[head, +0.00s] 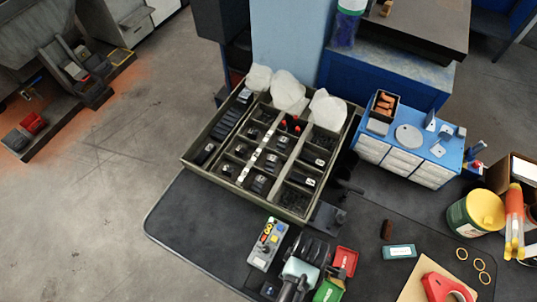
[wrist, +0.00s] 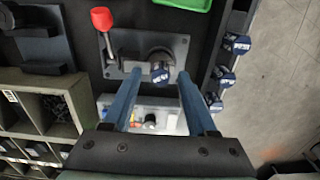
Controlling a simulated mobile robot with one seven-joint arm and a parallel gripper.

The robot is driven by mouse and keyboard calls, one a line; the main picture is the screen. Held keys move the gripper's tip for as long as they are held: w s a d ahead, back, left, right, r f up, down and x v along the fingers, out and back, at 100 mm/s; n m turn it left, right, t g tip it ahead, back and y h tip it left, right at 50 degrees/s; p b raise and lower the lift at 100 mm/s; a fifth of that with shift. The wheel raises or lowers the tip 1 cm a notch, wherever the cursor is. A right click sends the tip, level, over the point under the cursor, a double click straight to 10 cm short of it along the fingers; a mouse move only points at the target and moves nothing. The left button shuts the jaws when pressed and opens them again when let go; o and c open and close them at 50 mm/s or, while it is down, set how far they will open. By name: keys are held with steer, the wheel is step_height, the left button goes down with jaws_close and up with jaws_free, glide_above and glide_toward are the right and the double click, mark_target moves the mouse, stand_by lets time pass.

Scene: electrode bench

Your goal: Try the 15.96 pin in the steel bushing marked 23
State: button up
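In the wrist view my gripper (wrist: 159,73) has its two blue-grey fingers apart, with nothing held between them. A dark round piece with a blue and white label (wrist: 161,72) shows between the fingertips, on a grey fixture plate (wrist: 118,66). A gap shows on each side of it; its height below the tips is unclear. Several blue-labelled cylinders stand in a rack (wrist: 222,45) at the right. Label numbers are too small to read, so I cannot tell which is the 15.96 pin or the steel bushing marked 23. My arm partly hides this area in the head view.
A red-knobbed lever (wrist: 102,20) stands by the plate. A grey control box (head: 262,253) is close by. A compartment tray (head: 193,165) lies behind. A red bin (head: 346,259), green bin (head: 328,291), blue cabinet (head: 367,147) and yellow-lidded tub (head: 470,215) are to the right.

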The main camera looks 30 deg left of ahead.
steer(key=shift+r, duration=0.1)
step_height(320, 180, up, 13)
stand_by(0.7)
step_height(320, 180, up, 5)
steer(key=p, duration=0.5)
steer(key=shift+p, duration=0.4)
stand_by(0.3)
